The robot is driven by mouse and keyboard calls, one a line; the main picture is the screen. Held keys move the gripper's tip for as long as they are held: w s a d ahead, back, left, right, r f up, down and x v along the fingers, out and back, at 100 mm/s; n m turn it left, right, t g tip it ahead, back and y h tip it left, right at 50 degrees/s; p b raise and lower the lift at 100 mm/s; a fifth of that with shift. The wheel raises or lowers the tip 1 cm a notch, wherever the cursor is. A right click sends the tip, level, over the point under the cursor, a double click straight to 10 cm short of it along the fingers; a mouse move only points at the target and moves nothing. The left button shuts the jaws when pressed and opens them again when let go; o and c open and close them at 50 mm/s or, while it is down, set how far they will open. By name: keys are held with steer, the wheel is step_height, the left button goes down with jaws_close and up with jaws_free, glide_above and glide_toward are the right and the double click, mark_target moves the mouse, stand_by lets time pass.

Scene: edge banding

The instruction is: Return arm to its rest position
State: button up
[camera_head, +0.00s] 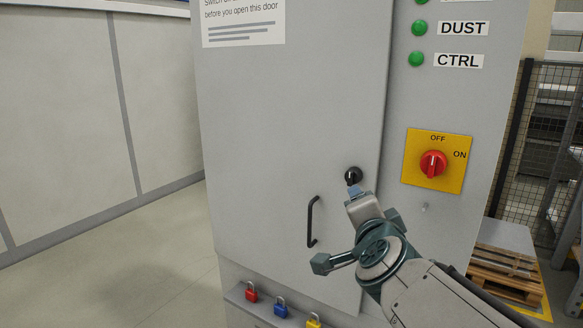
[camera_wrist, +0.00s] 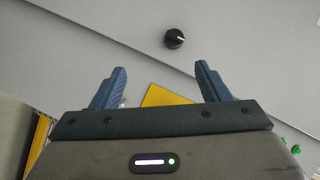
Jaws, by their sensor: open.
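My gripper (camera_head: 355,191) is in front of the grey cabinet door (camera_head: 290,110), just below a round black knob (camera_head: 353,175) in the head view. In the wrist view the two blue fingers of my gripper (camera_wrist: 160,85) are spread apart with nothing between them. The black knob (camera_wrist: 174,38) shows beyond the fingertips there, apart from them. My arm reaches in from the lower right of the head view.
A red rotary switch (camera_head: 433,163) on a yellow plate (camera_head: 418,179) is right of my gripper. A black door handle (camera_head: 311,222) is to its left. Red (camera_head: 251,295), blue (camera_head: 280,310) and yellow (camera_head: 313,322) padlocks stand below. Open floor (camera_head: 130,270) is at left.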

steer(key=s+a+f+n+g+y, duration=0.2)
steer(key=s+f+n+g, duration=0.2)
steer(key=f+n, duration=0.15)
steer(key=s+a+f+n+g+y, duration=0.2)
steer(key=s+f+n+g, duration=0.15)
steer(key=f, duration=0.35)
steer(key=s+d+f+n+g+h, duration=0.2)
steer(key=s+d+f+n+g, duration=0.2)
steer(key=s+f, duration=0.3)
steer(key=shift+s+f+n+g, duration=0.15)
steer(key=shift+s+n+g, duration=0.4)
steer(key=shift+s, duration=0.55)
